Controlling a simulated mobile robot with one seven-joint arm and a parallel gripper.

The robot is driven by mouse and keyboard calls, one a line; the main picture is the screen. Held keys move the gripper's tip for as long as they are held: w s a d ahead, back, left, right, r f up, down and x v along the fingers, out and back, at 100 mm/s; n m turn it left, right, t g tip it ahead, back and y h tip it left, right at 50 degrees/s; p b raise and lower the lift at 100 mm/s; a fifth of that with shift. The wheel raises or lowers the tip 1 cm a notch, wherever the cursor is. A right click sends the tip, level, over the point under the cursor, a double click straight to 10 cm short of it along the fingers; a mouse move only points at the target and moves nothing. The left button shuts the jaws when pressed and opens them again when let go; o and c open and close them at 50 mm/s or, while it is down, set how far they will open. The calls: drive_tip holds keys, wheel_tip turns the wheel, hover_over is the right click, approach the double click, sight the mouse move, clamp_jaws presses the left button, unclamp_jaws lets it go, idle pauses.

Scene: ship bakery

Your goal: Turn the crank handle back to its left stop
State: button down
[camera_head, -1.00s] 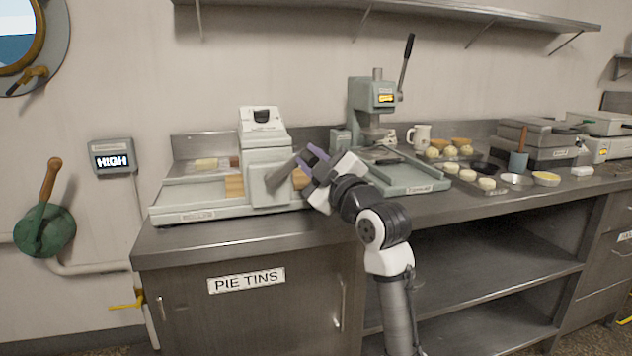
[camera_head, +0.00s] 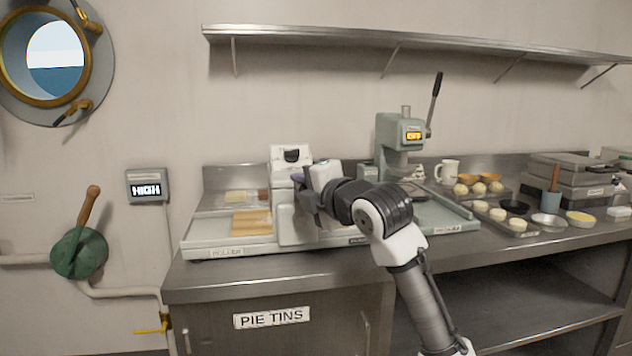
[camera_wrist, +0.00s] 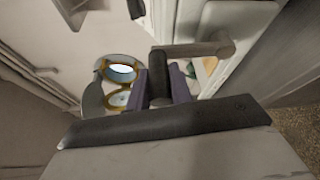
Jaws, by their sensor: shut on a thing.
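The roller machine (camera_head: 230,245) stands at the left end of the steel counter, with a pale head block in its middle. Its crank handle is mostly hidden behind my gripper in the head view. In the wrist view, the grey crank arm (camera_wrist: 195,49) runs across to a dark grip (camera_wrist: 159,88) between my purple fingers. My gripper (camera_head: 308,200) is at the front of the head block, shut on the crank handle; it also shows in the wrist view (camera_wrist: 160,84). A tan dough slab (camera_head: 251,222) lies on the machine's left bed.
A green press (camera_head: 398,135) with a raised lever stands right of the roller. Trays of buns (camera_head: 497,214) and a mug (camera_head: 447,171) are farther right. A HIGH display (camera_head: 147,187) and a green wall lever (camera_head: 79,250) are at left. A shelf (camera_head: 420,48) hangs above.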

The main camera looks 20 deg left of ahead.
drive_tip(key=s+a+f+n+h+p, duration=0.45)
drive_tip(key=a+n, duration=0.25)
drive_tip(key=n, duration=0.2)
wheel_tip(320, 180, down, 9)
drive_tip(key=n+t+h+p, duration=0.1)
drive_tip(key=n+t+h, duration=0.2)
drive_tip(key=n, duration=0.4)
drive_tip(key=shift+d+t+h, duration=0.3)
drive_tip(key=shift+t+h, duration=0.1)
drive_tip(key=shift+h, duration=0.25)
drive_tip(key=shift+w+f, duration=0.1)
drive_tip(key=c, duration=1.3)
unclamp_jaws()
drive_tip(key=shift+o, duration=0.2)
